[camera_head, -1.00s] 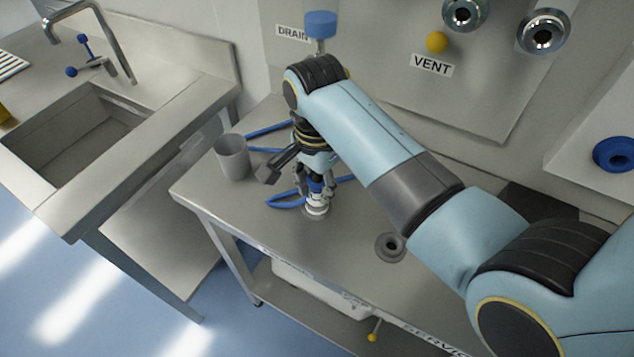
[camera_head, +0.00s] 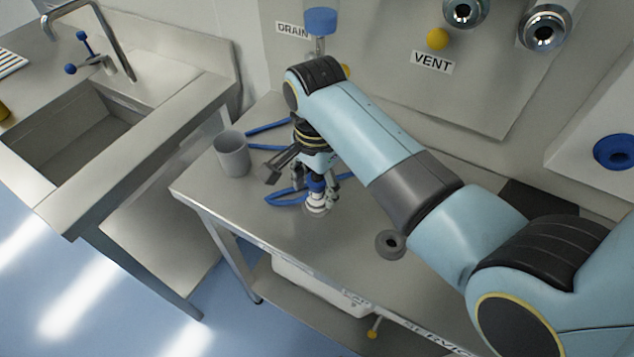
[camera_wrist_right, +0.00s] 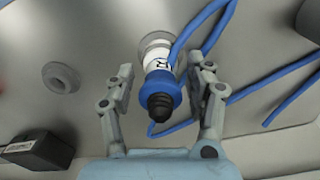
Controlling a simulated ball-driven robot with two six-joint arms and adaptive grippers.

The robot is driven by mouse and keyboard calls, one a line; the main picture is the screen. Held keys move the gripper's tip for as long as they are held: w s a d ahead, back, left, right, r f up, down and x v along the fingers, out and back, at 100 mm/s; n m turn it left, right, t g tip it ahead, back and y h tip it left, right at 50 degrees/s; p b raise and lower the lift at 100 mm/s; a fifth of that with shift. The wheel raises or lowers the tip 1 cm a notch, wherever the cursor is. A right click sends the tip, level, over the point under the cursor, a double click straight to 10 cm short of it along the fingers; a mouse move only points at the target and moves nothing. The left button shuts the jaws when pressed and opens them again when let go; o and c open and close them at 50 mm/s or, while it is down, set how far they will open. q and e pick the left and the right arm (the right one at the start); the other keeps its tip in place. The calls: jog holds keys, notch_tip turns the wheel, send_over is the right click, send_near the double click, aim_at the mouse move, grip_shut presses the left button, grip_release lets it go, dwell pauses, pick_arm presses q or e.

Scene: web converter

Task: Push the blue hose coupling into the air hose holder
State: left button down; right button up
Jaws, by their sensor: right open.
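The blue hose coupling (camera_wrist_right: 160,88) has a white band and a dark tip. It stands at a round grey holder ring (camera_wrist_right: 155,42) on the steel table; how deeply it sits cannot be told. In the head view the coupling (camera_head: 316,184) is partly covered by my right gripper (camera_head: 317,193). In the wrist view my right gripper (camera_wrist_right: 166,72) is open, with one finger on each side of the coupling and gaps visible. A blue hose (camera_wrist_right: 205,25) runs beside it. My left gripper is not in view.
An empty grey ring (camera_head: 390,244) lies on the table to the right, also seen in the wrist view (camera_wrist_right: 60,78). A grey cup (camera_head: 232,155) stands at the left. A wall panel (camera_head: 400,95) rises behind. A sink (camera_head: 75,135) is further left.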

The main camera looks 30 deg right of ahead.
jog(key=shift+r, duration=0.1)
notch_tip(320, 180, up, 11)
jog(key=shift+f, duration=0.2)
jog(key=shift+r, duration=0.6)
